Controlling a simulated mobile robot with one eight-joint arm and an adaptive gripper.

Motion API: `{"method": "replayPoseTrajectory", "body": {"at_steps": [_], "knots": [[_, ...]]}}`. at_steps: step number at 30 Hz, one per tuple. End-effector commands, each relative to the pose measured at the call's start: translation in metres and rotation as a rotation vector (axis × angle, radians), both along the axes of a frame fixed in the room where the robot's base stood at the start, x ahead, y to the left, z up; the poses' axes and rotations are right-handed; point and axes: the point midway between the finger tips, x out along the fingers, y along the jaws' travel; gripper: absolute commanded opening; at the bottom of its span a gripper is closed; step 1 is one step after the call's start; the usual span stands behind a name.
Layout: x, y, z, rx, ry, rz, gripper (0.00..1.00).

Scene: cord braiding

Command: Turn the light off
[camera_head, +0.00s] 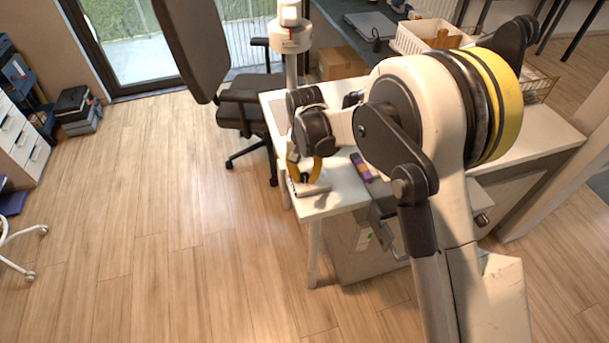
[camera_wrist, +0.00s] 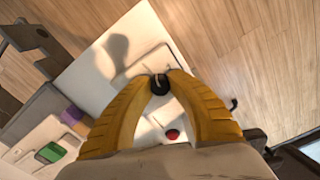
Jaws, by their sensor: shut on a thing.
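My gripper (camera_head: 303,178) is over the near left corner of the white table. In the wrist view its two yellow fingers (camera_wrist: 160,82) curve inward and are shut on a small round black knob-like piece (camera_wrist: 160,86). A thin pale line shows on top of that piece, and the fingertips hide its sides. A pale flat block or plate (camera_wrist: 152,65) lies on the table just beyond the fingertips. A red round button-like thing (camera_wrist: 172,134) shows between the fingers. I cannot tell which thing is the light, or whether it is lit.
A black office chair (camera_head: 245,100) stands behind. A white basket (camera_head: 430,35) is at the back right.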

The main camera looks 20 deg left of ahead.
Motion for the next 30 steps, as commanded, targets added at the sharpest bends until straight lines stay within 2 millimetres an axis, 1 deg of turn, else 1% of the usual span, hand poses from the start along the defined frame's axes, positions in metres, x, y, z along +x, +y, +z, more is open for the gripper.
{"method": "replayPoseTrajectory", "body": {"at_steps": [30], "knots": [[0.0003, -0.0020, -0.0003, -0.001, 0.002, 0.962, 0.00]]}}
